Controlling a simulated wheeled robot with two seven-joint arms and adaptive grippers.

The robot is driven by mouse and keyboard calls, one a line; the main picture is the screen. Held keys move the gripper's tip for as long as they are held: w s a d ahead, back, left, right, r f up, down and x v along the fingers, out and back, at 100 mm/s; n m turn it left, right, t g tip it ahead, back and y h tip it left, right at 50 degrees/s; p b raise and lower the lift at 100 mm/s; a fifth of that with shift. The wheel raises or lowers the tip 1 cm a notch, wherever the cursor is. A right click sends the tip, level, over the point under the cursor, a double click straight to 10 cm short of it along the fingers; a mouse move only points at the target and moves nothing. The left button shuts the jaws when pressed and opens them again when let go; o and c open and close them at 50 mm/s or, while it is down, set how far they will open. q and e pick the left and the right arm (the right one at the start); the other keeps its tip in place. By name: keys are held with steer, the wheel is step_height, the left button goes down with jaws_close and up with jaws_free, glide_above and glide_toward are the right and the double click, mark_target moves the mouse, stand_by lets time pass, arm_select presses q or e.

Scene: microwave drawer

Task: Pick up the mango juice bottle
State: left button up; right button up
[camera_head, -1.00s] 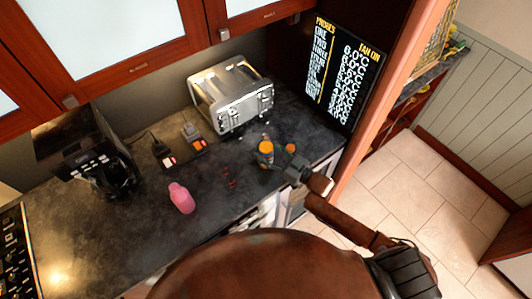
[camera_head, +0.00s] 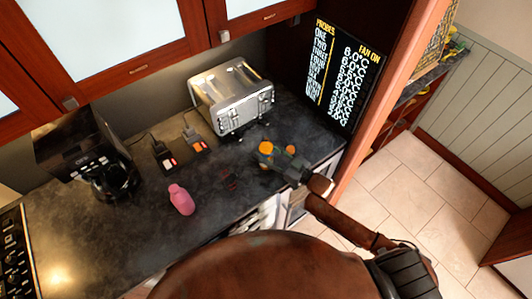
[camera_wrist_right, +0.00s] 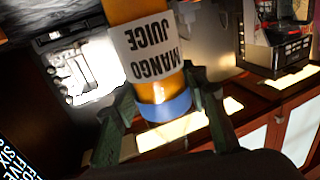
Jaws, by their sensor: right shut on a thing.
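The mango juice bottle (camera_wrist_right: 155,62) is orange with a white label reading "MANGO JUICE" and a blue cap or end. In the right wrist view it sits between the two fingers of my right gripper (camera_wrist_right: 160,105), which is shut on it. In the head view my right gripper (camera_head: 276,158) is over the right part of the dark counter, and only the bottle's orange part (camera_head: 266,147) shows at its tip. The gripper hides the rest, and I cannot tell if the bottle touches the counter. My left gripper is not in view.
A silver toaster (camera_head: 231,95) is behind the gripper. A black coffee maker (camera_head: 88,155) is at the left. A small orange thing (camera_head: 290,149) is close to the right gripper.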

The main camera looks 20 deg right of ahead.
step_height(320, 180, up, 3)
steer(key=shift+f, duration=0.2)
steer(key=s+d+r+b, duration=0.1)
steer(key=s+d+r, duration=0.2)
steer(key=s+r, duration=0.7)
steer(key=s, duration=0.3)
steer(key=shift+s+d, duration=0.2)
steer(key=shift+s, duration=0.15)
steer(key=shift+f, duration=0.1)
